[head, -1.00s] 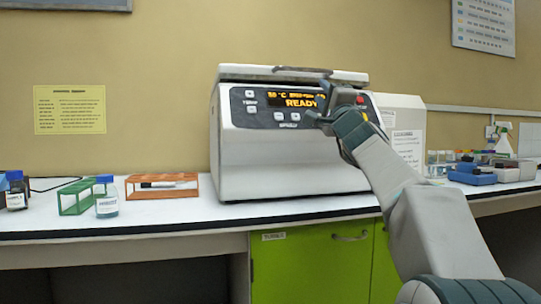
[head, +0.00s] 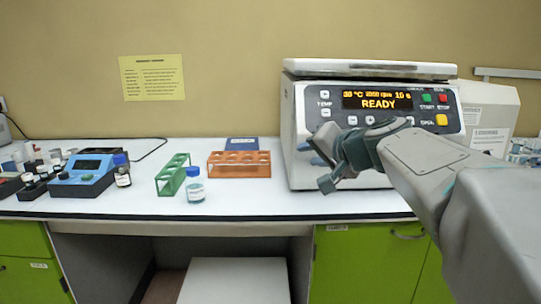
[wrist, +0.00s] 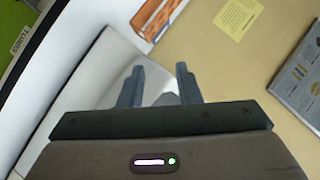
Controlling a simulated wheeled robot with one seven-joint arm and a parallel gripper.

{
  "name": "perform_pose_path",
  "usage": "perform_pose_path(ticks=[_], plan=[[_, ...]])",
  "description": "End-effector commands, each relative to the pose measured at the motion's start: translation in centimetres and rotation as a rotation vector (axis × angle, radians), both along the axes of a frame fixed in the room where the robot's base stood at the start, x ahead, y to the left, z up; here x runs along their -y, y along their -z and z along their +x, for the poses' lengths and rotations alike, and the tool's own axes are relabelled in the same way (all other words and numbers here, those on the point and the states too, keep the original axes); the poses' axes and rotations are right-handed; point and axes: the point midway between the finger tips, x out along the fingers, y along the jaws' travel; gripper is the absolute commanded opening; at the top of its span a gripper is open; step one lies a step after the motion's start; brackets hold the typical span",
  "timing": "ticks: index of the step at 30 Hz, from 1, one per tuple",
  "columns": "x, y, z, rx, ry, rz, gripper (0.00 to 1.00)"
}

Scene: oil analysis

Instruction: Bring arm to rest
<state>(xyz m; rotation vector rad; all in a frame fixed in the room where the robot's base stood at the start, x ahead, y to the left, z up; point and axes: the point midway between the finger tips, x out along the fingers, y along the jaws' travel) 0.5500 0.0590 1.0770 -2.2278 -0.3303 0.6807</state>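My gripper (head: 316,166) is in front of the left part of the white centrifuge (head: 298,120), below its control panel. My arm reaches in from the right side of the head view. In the wrist view my gripper's two fingers (wrist: 158,78) stand apart. I see nothing held between them. The centrifuge lid (head: 370,68) is down. Its display (head: 380,100) reads READY, with temperature, rpm and seconds above. In the head view I cannot tell whether my fingers touch the centrifuge front.
On the white bench (head: 120,203) are an orange rack (head: 239,170), a green rack (head: 173,174), a clear bottle (head: 196,187), a dark bottle (head: 122,172) and a blue device (head: 84,178). A grey-white box (head: 488,110) stands right of the centrifuge. Green cabinets (head: 365,262) are below.

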Motion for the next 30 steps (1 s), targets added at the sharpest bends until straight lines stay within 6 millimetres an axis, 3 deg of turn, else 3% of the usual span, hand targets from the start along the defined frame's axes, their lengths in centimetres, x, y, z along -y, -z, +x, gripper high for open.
perform_pose_path(ticks=[1, 8, 18, 21, 25, 30], plan=[[-0.5, -0.8, -1.5, -0.047, -0.022, -0.050, 0.31], [-0.7, 2.1, -8.3, -0.267, -0.107, -0.274, 0.31], [2.7, 4.4, -19.8, -0.561, -0.215, -0.609, 0.31], [4.0, 4.8, -22.4, -0.623, -0.239, -0.691, 0.31], [5.3, 5.1, -24.6, -0.672, -0.258, -0.763, 0.31], [5.8, 5.6, -25.6, -0.695, -0.267, -0.799, 0.31]])
